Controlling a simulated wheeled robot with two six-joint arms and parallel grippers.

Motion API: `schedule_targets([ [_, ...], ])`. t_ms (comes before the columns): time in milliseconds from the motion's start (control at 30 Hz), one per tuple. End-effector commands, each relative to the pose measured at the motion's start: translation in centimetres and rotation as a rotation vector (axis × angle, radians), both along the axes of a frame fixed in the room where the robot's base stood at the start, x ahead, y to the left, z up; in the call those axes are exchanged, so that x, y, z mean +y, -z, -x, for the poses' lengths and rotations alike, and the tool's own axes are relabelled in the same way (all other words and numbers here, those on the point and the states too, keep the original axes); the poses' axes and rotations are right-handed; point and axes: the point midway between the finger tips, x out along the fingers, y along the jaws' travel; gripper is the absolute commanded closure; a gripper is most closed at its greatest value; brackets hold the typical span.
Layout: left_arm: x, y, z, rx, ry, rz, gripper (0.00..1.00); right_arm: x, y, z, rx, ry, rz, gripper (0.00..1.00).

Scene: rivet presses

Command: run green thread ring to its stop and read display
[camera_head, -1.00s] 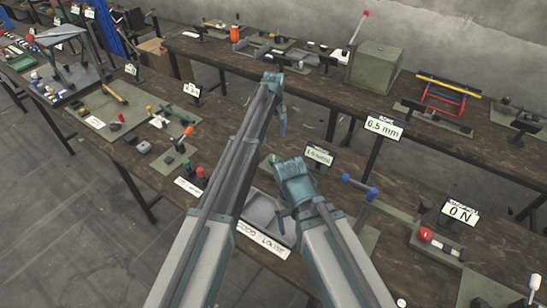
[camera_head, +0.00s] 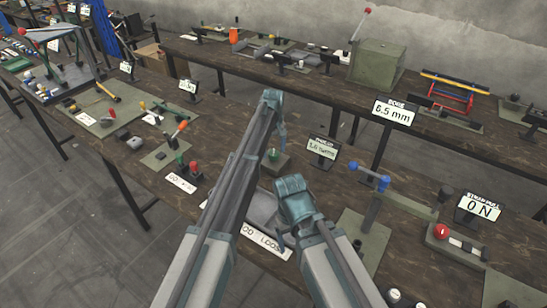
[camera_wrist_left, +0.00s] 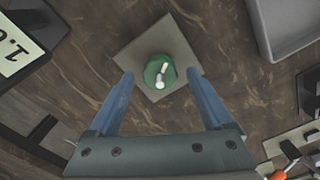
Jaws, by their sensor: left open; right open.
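The green thread ring (camera_head: 273,155) sits on a small grey-green base plate (camera_head: 283,166) on the bench, by my left gripper. In the left wrist view the ring (camera_wrist_left: 158,69) is seen from above, with a pale stud in its middle. My left gripper (camera_wrist_left: 161,77) is open, its two fingers apart on either side of the ring; contact cannot be told. The thread display (camera_head: 322,149) stands just right of the ring and seems to read 1.0 turns; its small text is blurred. My right gripper (camera_head: 288,225) is open and empty, lower, over a grey tray.
The grey tray (camera_head: 262,209) lies in front of the ring, partly behind my arms. A blue-handled device (camera_head: 370,175) and a 0 N display (camera_head: 480,208) stand to the right. A 6.5 mm display (camera_head: 394,113) stands behind. Red and green knobs (camera_head: 192,167) stand left.

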Motion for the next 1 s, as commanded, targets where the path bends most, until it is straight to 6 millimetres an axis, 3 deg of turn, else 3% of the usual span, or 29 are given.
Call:
schedule_targets([
  [367, 0.0, 0.57, 0.0, 0.0, 0.0, 0.0, 0.18, -0.01, 0.57, 0.0, 0.0, 0.0, 0.0, 0.16],
  [800, 0.0, 0.58, 0.0, 0.0, 0.0, 0.0, 0.97, -0.01, 0.57, 0.0, 0.0, 0.0, 0.0, 0.16],
  [1000, 0.0, 0.58, 0.0, 0.0, 0.011, 0.0, 1.0, 0.0, 0.58, 0.01, 0.0, 0.0, 0.0, 0.16],
])
